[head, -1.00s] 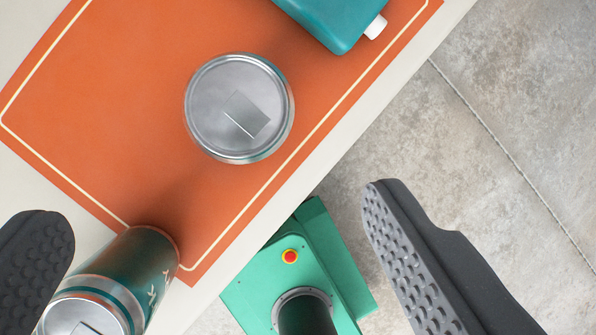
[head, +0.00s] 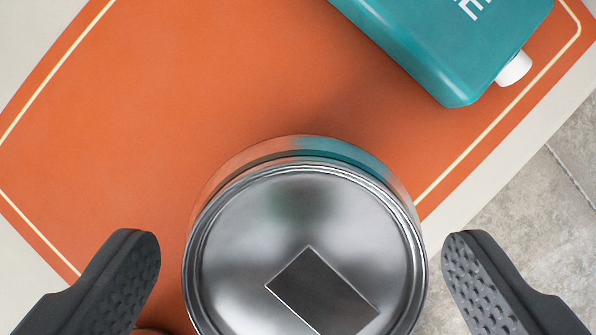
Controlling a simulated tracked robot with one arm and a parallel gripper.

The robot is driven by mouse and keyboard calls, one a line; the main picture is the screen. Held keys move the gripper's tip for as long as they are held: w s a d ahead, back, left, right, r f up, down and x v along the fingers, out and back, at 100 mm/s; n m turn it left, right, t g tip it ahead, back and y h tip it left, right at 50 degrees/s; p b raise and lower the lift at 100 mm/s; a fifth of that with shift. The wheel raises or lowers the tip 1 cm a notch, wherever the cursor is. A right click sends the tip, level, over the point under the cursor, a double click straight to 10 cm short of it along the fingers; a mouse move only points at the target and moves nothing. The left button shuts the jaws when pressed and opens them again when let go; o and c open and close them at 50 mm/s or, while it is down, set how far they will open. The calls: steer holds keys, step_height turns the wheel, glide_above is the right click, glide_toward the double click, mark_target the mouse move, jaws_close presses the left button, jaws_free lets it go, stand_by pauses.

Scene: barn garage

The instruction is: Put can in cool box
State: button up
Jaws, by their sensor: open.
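In the head view a silver can (head: 250,240) stands on an orange mat, seen from above. Its round lid with a square tab fills the bottom middle of the picture. My gripper (head: 303,250) is open, with one dark finger on each side of the can. Background shows between each finger and the lid, so neither finger appears to touch it. The can's near edge is cut off by the picture's bottom edge. I cannot make out a cool box in this view.
A teal container (head: 440,50) with a white cap (head: 514,68) lies on the orange mat (head: 150,120) at the upper right. A small reddish-brown edge shows at the bottom left. The light table edge (head: 465,220) and grey floor (head: 530,220) are at the right. The mat's upper left is bare.

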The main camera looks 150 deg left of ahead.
steer(key=x, duration=0.4)
steer(key=shift+w+f, duration=0.1)
steer(key=shift+w, duration=0.05)
steer(key=c, duration=1.4)
steer(key=shift+r, duration=0.2)
